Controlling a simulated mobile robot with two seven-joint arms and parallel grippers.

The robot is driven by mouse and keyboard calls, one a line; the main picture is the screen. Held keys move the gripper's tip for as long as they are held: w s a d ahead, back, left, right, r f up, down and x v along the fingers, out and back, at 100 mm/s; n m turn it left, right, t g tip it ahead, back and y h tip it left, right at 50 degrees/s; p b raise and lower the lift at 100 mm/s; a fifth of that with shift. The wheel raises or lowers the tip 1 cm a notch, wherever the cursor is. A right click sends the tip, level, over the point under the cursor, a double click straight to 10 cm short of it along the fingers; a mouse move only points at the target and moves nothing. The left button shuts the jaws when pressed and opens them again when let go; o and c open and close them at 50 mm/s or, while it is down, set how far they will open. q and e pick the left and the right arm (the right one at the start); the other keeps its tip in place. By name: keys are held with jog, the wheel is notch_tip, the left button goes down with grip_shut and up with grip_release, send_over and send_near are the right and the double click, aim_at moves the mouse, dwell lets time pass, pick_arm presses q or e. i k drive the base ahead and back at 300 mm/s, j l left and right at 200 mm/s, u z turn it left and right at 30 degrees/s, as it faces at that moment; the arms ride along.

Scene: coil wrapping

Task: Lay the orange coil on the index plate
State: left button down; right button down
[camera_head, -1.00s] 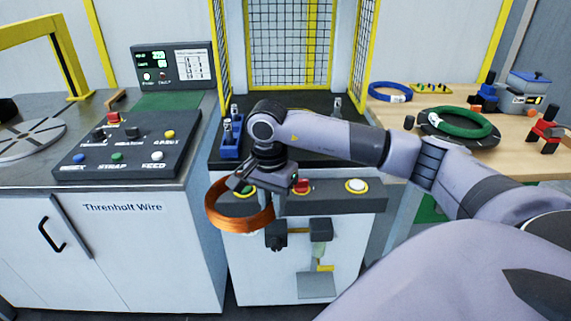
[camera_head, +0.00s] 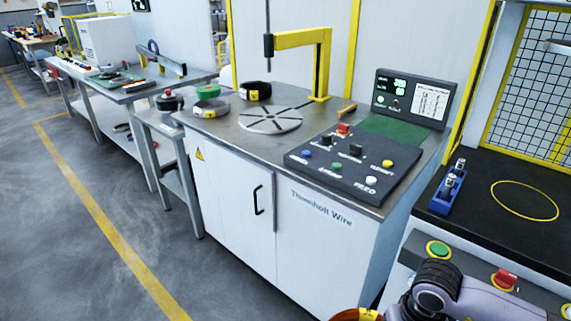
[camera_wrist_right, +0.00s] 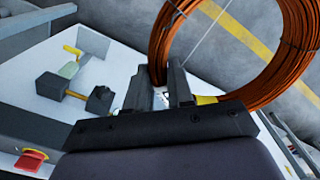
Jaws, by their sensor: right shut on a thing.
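The orange coil (camera_wrist_right: 293,50) is a ring of copper-orange wire with thin ties. It fills the upper right of the right wrist view, and a small part of it (camera_head: 352,315) shows at the bottom edge of the head view. My right gripper (camera_wrist_right: 163,92) is shut on the coil's near side and holds it in the air above the floor, in front of the cabinets. The index plate (camera_head: 270,120) is a bare, slotted round metal disc on the steel bench top, in the middle of the head view. My left gripper is not in view.
A yellow post arm (camera_head: 318,60) stands behind the plate. A button panel (camera_head: 340,160) lies right of it. Tape rolls (camera_head: 208,108) sit left of it. The black fenced station (camera_head: 480,215) is at right. The floor at left is clear.

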aim_at(270, 117)
jog(key=i+j, duration=0.3)
jog(key=i+j+z, duration=0.1)
jog(key=i+j, duration=0.2)
jog(key=j, duration=0.2)
jog(key=i+j, duration=0.3)
jog(key=j, duration=0.15)
jog(key=i+j, duration=0.3)
jog(key=j, duration=0.15)
jog(key=i+j+z, duration=0.1)
jog(key=i+j, duration=0.5)
jog(key=j, duration=0.25)
jog(key=i+j+z, duration=0.1)
jog(key=i+j, duration=0.2)
jog(key=j, duration=0.15)
